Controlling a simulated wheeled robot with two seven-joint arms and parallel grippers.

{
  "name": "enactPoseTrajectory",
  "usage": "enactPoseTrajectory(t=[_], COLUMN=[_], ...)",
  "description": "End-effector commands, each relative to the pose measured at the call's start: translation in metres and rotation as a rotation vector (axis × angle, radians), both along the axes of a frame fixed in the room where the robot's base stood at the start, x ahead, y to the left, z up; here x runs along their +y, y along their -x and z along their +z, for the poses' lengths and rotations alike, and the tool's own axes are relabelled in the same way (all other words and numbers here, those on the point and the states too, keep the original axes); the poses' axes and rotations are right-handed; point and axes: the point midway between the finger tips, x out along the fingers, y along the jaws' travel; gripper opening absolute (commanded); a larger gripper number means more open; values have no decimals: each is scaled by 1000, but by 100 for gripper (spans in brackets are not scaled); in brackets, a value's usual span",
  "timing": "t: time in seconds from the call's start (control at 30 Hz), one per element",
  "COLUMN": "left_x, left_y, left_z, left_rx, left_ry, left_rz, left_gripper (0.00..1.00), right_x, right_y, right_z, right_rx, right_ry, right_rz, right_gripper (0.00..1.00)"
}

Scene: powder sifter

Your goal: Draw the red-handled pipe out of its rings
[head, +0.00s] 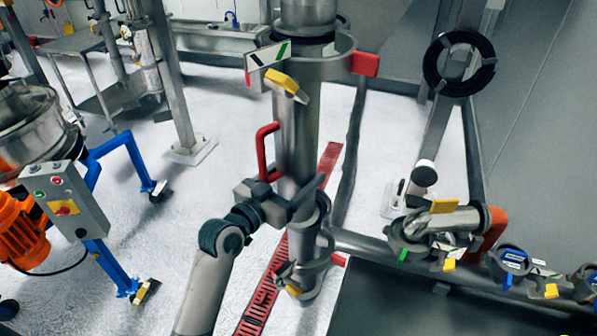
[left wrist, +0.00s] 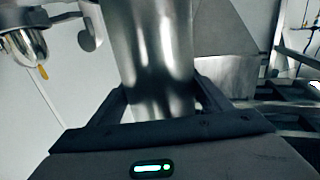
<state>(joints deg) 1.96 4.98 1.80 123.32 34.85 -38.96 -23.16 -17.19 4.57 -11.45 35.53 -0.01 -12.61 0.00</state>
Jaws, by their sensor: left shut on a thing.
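The red-handled pipe (head: 296,135) is a shiny steel tube standing upright, with its red handle (head: 264,150) on its left side. Its upper part is inside an upper steel ring (head: 325,68) with a red tab. Its lower end is at a lower ring (head: 312,266); how deep it sits there is hard to tell. My left gripper (head: 287,203) is shut on the pipe below the handle. In the left wrist view, its dark fingers (left wrist: 158,100) lie on both sides of the pipe (left wrist: 148,60). My right gripper is not in view.
A blue-framed machine with a grey control box (head: 65,205) and orange motor stands at the left. A rail with steel pipe fittings (head: 440,222) runs at the right. A red floor grate (head: 265,290) lies under the pipe. Pale floor left of the pipe is free.

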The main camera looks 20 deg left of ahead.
Motion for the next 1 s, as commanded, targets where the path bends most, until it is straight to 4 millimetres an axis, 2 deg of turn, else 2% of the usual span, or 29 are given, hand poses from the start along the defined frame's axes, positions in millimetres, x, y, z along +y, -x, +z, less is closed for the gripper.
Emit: enactPoseTrajectory(t=[0.03, 1.0], left_x=[0, 5], left_y=[0, 8], left_z=[6, 6], left_rx=[-13, -13], left_ry=[3, 2], left_rz=[1, 1], left_gripper=[9, 9], right_x=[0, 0], right_y=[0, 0], right_z=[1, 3], right_rx=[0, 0], right_ry=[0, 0], right_rz=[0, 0], right_gripper=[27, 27])
